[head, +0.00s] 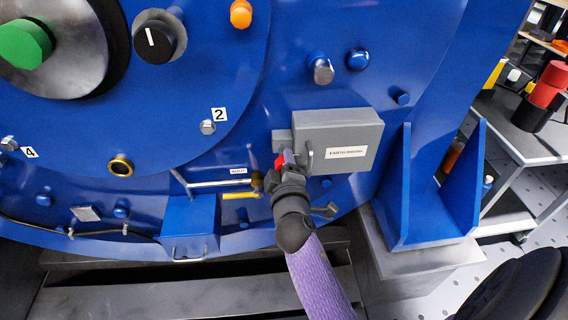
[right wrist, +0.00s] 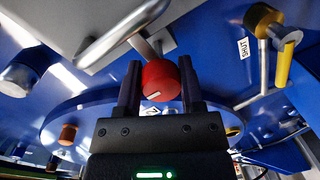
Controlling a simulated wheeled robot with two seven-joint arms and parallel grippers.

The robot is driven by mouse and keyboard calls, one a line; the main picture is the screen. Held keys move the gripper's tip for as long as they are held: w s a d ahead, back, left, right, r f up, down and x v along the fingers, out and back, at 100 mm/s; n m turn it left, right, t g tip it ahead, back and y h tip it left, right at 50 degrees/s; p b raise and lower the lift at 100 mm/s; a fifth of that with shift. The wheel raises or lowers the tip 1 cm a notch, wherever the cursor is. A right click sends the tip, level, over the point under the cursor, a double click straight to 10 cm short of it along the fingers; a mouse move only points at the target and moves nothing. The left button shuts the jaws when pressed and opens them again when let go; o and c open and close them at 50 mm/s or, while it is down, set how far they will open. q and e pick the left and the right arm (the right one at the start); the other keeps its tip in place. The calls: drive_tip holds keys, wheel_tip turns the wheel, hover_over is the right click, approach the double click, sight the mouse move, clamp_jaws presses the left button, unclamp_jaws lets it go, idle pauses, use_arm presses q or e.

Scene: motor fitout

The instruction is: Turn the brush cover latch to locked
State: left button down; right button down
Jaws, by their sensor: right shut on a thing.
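The brush cover is a grey box (head: 340,142) labelled as an earth brush, on the blue motor housing. Its latch is a small red knob (head: 279,161) at the lower left side of the box, mostly hidden by my gripper. In the right wrist view the red knob (right wrist: 160,80) has a white line and sits between my two fingers, below the grey cover (right wrist: 85,28) and its bar handle. My right gripper (head: 284,160) is shut on the knob; it shows in the wrist view too (right wrist: 159,88). My left gripper is not in view.
A yellow-handled valve (head: 243,195) with a pipe and a label (right wrist: 243,47) reading SHUT is close to my right gripper. A blue bracket (head: 432,205) stands to the right. A shelf with a red item (head: 548,84) is further right.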

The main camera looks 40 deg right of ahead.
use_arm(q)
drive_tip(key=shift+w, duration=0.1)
use_arm(e)
drive_tip(key=shift+f, duration=0.1)
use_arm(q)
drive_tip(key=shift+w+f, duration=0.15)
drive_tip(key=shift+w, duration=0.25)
use_arm(e)
drive_tip(key=shift+c, duration=1.2)
unclamp_jaws()
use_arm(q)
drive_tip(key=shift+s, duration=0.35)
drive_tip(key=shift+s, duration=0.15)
